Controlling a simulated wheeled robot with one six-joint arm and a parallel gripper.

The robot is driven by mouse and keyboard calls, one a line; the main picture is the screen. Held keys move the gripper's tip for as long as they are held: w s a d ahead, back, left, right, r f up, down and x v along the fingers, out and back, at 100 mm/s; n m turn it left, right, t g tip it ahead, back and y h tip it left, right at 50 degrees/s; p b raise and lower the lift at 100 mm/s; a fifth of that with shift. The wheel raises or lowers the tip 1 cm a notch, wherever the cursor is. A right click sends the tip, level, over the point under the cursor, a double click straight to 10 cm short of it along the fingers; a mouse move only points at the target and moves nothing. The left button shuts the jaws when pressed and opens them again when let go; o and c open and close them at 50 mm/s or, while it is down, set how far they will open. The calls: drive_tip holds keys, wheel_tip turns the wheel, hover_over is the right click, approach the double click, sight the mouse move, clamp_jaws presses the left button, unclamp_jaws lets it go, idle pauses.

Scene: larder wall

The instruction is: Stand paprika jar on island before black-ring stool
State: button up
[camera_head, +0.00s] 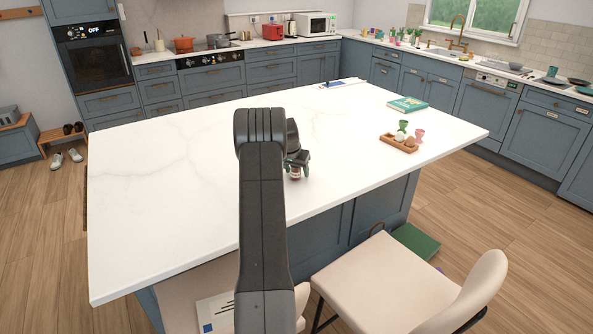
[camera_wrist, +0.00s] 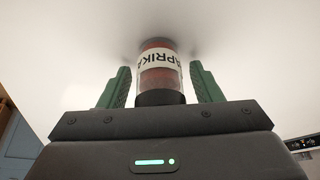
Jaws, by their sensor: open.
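The paprika jar (camera_wrist: 160,80), with a red body, white label and dark cap, is between the two green finger pads of my gripper (camera_wrist: 160,68) in the wrist view. Gaps show on both sides, so the fingers are open around it. Its far end meets the white island top (camera_head: 170,200). In the head view the jar (camera_head: 296,174) stands near the island's front edge, just below my gripper (camera_head: 297,160), partly hidden by my arm. A cream stool (camera_head: 365,280) with dark legs stands in front, to the right. A second cream seat (camera_head: 195,284) is mostly hidden. I cannot tell which has a black ring.
A wooden tray (camera_head: 386,138) with small items, green and pink cups, and a teal book (camera_head: 408,104) lie on the island's right. The left of the island is bare. A green box (camera_head: 417,241) is on the floor beside the stool.

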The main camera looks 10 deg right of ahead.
drive_tip(key=shift+r, duration=0.2)
drive_tip(key=b+v, duration=0.1)
drive_tip(key=v, duration=1.1)
drive_tip(key=shift+b, duration=0.4)
